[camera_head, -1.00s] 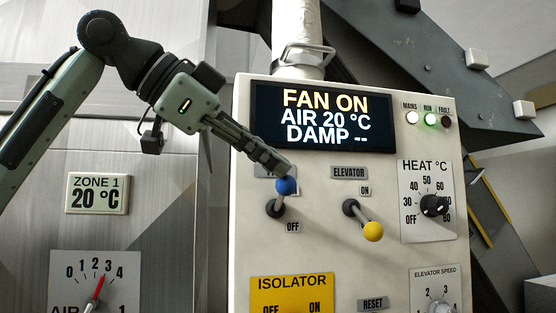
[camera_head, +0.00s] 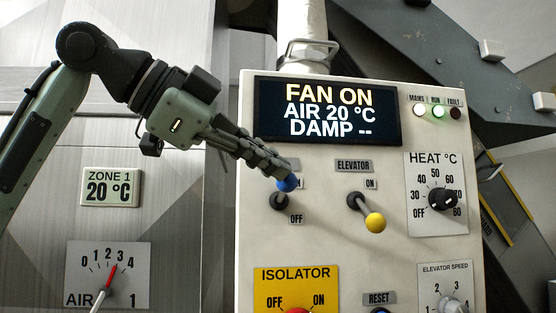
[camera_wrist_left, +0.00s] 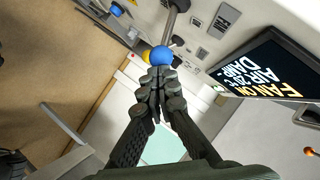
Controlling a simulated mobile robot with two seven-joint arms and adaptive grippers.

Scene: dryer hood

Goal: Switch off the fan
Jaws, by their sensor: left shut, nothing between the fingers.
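The fan lever has a blue ball knob (camera_head: 288,184) and points up and outward from its dark base on the white panel (camera_head: 330,235). An OFF label (camera_head: 296,219) is below it; the label above is mostly hidden by my gripper. My left gripper (camera_head: 286,168) is shut and empty, with its fingertips at the upper side of the knob, touching or very close. In the left wrist view the knob (camera_wrist_left: 160,57) is just beyond the closed fingertips (camera_wrist_left: 160,76). The display (camera_head: 328,111) reads FAN ON. My right gripper is not in view.
The elevator lever with a yellow knob (camera_head: 375,222) is to the right and points down. Farther right is the heat dial (camera_head: 441,199). Below are the yellow isolator plate (camera_head: 296,285) and reset button (camera_head: 380,310).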

